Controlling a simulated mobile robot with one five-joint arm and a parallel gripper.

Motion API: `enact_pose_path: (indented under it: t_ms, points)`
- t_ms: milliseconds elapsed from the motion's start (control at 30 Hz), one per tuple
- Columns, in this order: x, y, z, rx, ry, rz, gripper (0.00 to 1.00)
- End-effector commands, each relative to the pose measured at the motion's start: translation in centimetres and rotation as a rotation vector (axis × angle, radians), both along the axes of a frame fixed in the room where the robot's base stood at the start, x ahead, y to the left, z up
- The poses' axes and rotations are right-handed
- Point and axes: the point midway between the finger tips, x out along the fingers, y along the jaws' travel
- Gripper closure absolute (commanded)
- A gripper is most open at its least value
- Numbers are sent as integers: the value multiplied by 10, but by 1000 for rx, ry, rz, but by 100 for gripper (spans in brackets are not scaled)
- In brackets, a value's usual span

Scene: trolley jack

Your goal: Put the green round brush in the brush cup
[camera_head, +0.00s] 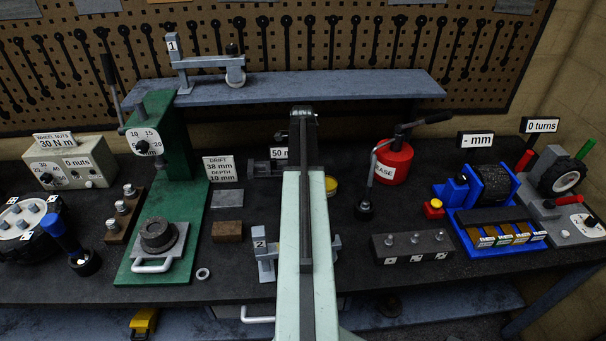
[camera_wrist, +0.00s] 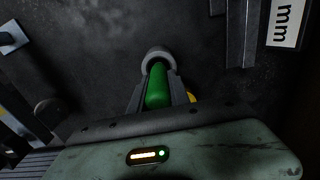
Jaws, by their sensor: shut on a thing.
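In the wrist view my gripper (camera_wrist: 157,78) is shut on a green rounded handle, which I take to be the green round brush (camera_wrist: 157,93). A grey ring (camera_wrist: 158,53) shows at the far end of the green part, just past the fingertips. It looks like the rim of a cup, but I cannot tell whether the brush is inside it or only above it. The brush's bristles are not visible. In the head view my arm hides the fingers, the brush and any cup below them.
A yellow tin (camera_head: 331,186) stands just right of my arm. The red jar (camera_head: 391,162) and a grey block with studs (camera_head: 413,246) stand farther right. A green press (camera_head: 165,200) stands left. A metal bracket marked 2 (camera_head: 264,255) is close to my arm.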

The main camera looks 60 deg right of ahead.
Motion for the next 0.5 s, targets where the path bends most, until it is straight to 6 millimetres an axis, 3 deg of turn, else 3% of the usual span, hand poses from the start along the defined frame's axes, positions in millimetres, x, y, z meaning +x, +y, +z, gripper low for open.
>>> enact_pose_path:
  t_ms: [33,100,500]
  points:
    - [0,0,0,0,0,0,69]
    - [0,0,0,0,0,0,52]
    - [-1,0,5,0,0,-1,52]
